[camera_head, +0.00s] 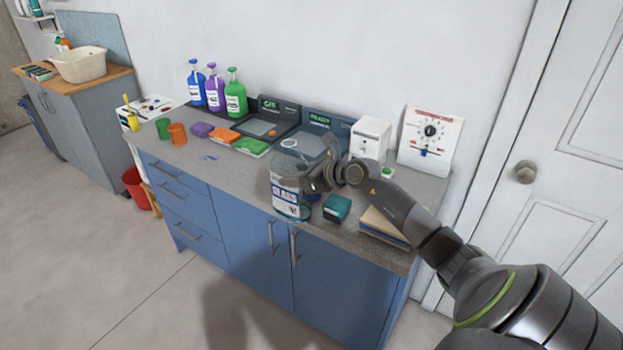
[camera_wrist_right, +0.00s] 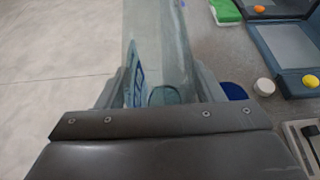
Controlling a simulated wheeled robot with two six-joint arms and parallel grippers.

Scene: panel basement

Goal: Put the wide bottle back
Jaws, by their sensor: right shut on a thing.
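The wide bottle (camera_head: 289,198) is clear with a white and blue label, at the front edge of the grey counter (camera_head: 232,173) in the head view. My right gripper (camera_head: 312,182) is shut on it from the right. In the right wrist view the bottle (camera_wrist_right: 158,50) sits between the fingers of the right gripper (camera_wrist_right: 158,92), its label to the left. I cannot tell whether its base touches the counter. My left gripper is not in view.
A teal box (camera_head: 337,208) and a stack of books (camera_head: 384,227) lie right of the bottle. Blue, purple and green pump bottles (camera_head: 236,98) stand at the back. Two dark trays with displays (camera_head: 318,134) and a white dial panel (camera_head: 431,138) stand along the wall.

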